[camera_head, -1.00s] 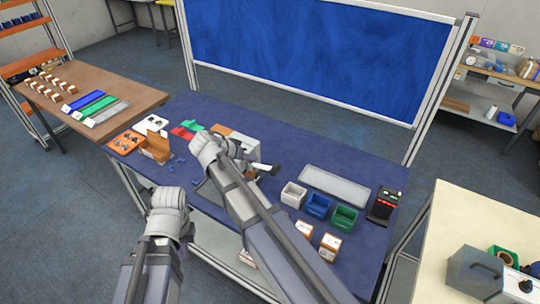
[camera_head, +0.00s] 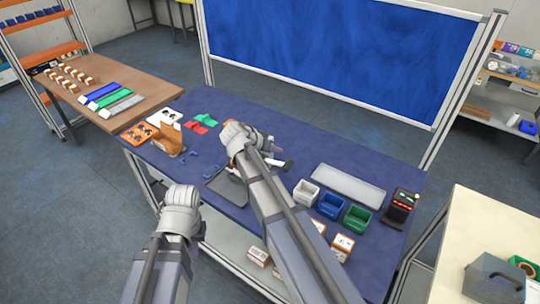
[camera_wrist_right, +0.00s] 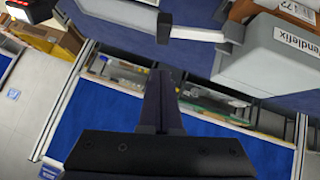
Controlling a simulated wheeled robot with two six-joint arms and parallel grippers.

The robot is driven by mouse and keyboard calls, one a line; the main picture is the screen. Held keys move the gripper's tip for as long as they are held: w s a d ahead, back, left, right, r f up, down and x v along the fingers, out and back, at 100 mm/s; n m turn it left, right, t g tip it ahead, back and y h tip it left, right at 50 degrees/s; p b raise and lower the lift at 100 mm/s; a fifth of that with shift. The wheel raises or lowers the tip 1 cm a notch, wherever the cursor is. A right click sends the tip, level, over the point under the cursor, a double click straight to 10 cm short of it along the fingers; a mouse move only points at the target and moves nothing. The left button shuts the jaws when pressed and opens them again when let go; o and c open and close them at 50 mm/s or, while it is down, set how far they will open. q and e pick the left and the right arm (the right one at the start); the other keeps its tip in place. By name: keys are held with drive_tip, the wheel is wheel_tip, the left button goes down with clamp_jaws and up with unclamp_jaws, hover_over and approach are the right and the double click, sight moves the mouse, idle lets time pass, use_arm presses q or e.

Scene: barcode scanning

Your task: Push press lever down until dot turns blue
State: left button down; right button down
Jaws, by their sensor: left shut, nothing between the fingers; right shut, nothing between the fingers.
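The press (camera_wrist_right: 275,55) is a grey machine with "Pendlefix" lettering in the right wrist view. Its lever is a pale bar (camera_wrist_right: 198,34) with a dark end piece (camera_wrist_right: 164,28). In the head view the pale lever (camera_head: 274,162) sticks out to the right from behind my right arm, which hides most of the press. My right gripper (camera_wrist_right: 163,76) is shut and empty, its tips just below the lever's dark end in the picture; I cannot tell whether they touch. My left gripper (camera_head: 181,207) is shut, in front of the table, its fingers mostly hidden. No dot is discernible.
The blue table (camera_head: 300,236) bears white (camera_head: 306,193), blue (camera_head: 330,205) and green (camera_head: 357,219) bins, a grey tray (camera_head: 348,184) and a black device with red lights (camera_head: 401,203). An orange box (camera_head: 168,138) and red and green pieces (camera_head: 201,122) lie left of the press.

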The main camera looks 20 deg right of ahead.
sight(289, 162)
drive_tip(key=shift+d+f+b, duration=0.5)
drive_tip(key=shift+f+b, duration=0.35)
drive_tip(key=shift+f, duration=0.2)
drive_tip(key=shift+d+f+b, duration=0.45)
drive_tip(key=shift+f+b, duration=0.45)
drive_tip(key=shift+f, duration=0.1)
drive_tip(key=shift+d+f+b, duration=0.5)
drive_tip(key=shift+f+b, duration=0.35)
drive_tip(key=shift+f, duration=0.2)
drive_tip(key=shift+f, duration=0.1)
